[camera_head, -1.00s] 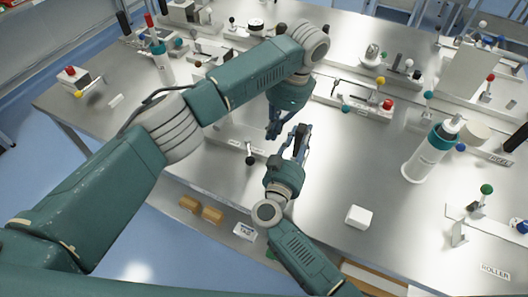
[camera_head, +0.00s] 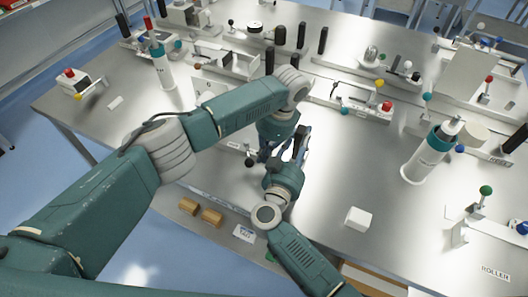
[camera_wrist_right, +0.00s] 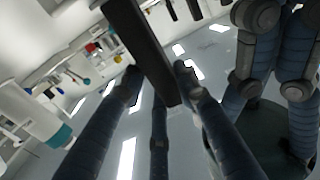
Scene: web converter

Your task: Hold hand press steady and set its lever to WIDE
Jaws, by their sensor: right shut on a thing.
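My right gripper (camera_head: 299,155) is shut on a dark flat bar (camera_wrist_right: 140,45), which stands up between its fingers in the right wrist view. The bar seems to be part of the hand press, but my arms and hands hide most of the device. My left gripper (camera_head: 268,152) is just left of the right one, low over the table. Its fingers also show at the right of the wrist view (camera_wrist_right: 275,65), but their opening is unclear. A black ball knob (camera_head: 250,161) sits left of the left gripper. I cannot read any WIDE mark.
A white block (camera_head: 358,219) lies at the front right. A white cylinder with a teal collar (camera_head: 420,165) stands at the right. A base with a red knob (camera_head: 386,106) is behind my grippers.

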